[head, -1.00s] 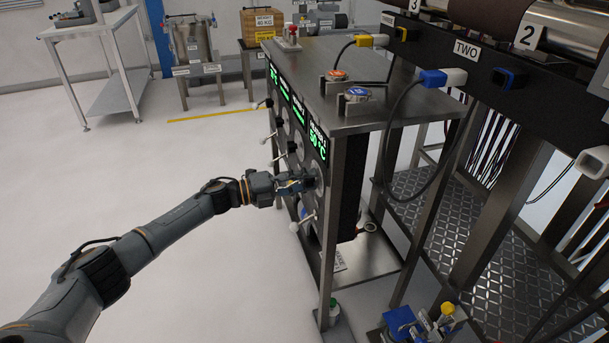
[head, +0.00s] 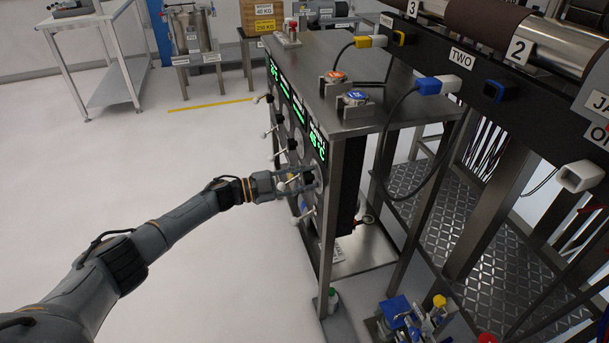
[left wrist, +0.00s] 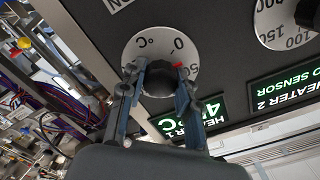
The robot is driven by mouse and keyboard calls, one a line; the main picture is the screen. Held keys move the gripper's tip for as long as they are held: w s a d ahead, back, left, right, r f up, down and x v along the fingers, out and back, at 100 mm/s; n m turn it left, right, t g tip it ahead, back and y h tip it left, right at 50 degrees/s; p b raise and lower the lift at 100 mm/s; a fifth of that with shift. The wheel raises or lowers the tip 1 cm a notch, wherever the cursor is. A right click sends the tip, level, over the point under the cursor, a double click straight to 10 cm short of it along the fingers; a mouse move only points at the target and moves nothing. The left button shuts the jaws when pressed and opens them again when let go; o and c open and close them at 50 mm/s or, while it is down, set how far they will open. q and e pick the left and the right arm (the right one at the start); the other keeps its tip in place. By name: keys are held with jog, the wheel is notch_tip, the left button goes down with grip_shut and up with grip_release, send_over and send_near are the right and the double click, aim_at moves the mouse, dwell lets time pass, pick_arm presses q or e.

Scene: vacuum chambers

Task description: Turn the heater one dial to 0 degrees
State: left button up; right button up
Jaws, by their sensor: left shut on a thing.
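The heater one dial (left wrist: 158,82) is a black knob with a red mark on a white scale disc (left wrist: 142,46). The red mark sits between the 0 and the 50. My left gripper (left wrist: 157,74) is shut on the knob, one finger on each side. In the head view the left gripper (head: 308,181) reaches the dial at the near end of the panel, and mostly hides it. The green heater 1 display (left wrist: 190,121) reads in the forties; it also shows in the head view (head: 317,143), its last digit hard to read. My right gripper is not in view.
Beside it is the heater 2 dial (left wrist: 290,22) with its green display (left wrist: 285,90). White-tipped levers (head: 270,131) stick out from the panel. The steel cabinet (head: 355,40) carries two round-topped fittings. Open floor (head: 150,150) lies to the left.

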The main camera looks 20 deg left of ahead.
pick_arm(q)
jog(key=n+p, duration=0.1)
jog(key=n, duration=0.2)
jog(key=shift+a+r+n, duration=0.1)
jog(key=shift+n, duration=0.2)
jog(key=shift+n+p, duration=0.3)
jog(key=shift+n, duration=1.1)
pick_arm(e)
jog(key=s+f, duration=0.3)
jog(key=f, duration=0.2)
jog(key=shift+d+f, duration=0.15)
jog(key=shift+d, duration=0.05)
pick_arm(q)
jog(key=o, duration=1.2)
jog(key=shift+c, duration=0.2)
jog(key=v, duration=1.2)
